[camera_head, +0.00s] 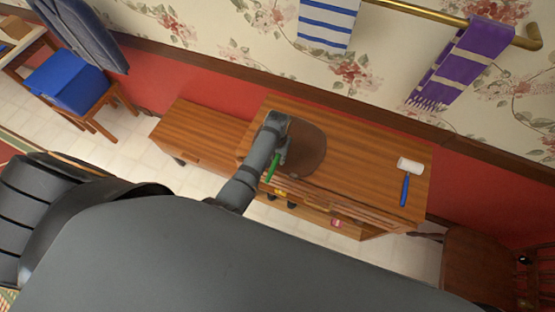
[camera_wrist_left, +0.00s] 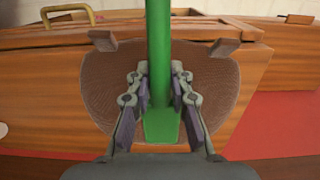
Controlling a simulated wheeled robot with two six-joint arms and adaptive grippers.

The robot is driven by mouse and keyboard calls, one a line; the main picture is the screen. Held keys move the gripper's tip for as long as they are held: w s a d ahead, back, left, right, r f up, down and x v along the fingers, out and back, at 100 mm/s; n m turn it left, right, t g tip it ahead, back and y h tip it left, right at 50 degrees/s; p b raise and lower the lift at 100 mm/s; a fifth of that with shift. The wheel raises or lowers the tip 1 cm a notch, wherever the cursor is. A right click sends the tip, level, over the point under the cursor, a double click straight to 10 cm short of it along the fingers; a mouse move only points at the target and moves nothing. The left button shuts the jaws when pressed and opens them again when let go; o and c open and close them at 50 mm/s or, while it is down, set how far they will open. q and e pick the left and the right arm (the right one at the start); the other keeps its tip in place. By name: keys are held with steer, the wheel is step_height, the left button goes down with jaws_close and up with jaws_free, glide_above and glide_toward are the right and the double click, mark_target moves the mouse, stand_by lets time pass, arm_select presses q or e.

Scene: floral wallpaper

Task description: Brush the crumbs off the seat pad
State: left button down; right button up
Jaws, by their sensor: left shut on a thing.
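The seat pad is a brown rounded pad (camera_head: 308,152) lying flat on the wooden cabinet; it also shows in the left wrist view (camera_wrist_left: 105,95), with a finely textured surface. My left gripper (camera_head: 281,157) is over the pad's left part. In the left wrist view its two fingers (camera_wrist_left: 160,92) are closed on both sides of a green handle (camera_wrist_left: 158,45), which also shows in the head view (camera_head: 272,168). The handle's working end is not clearly visible. I cannot make out separate crumbs on the pad. My right gripper is not in view.
The pad's cabinet (camera_head: 375,170) has bare top to the right, where a white-headed roller with a blue handle (camera_head: 405,188) lies. A lower wooden cabinet (camera_head: 198,130) stands left. A blue-seated chair (camera_head: 75,85) is far left. Towels hang on a brass rail (camera_head: 430,12) behind.

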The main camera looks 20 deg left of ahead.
arm_select(q)
steer(key=shift+r, duration=0.95)
steer(key=shift+r, duration=1.55)
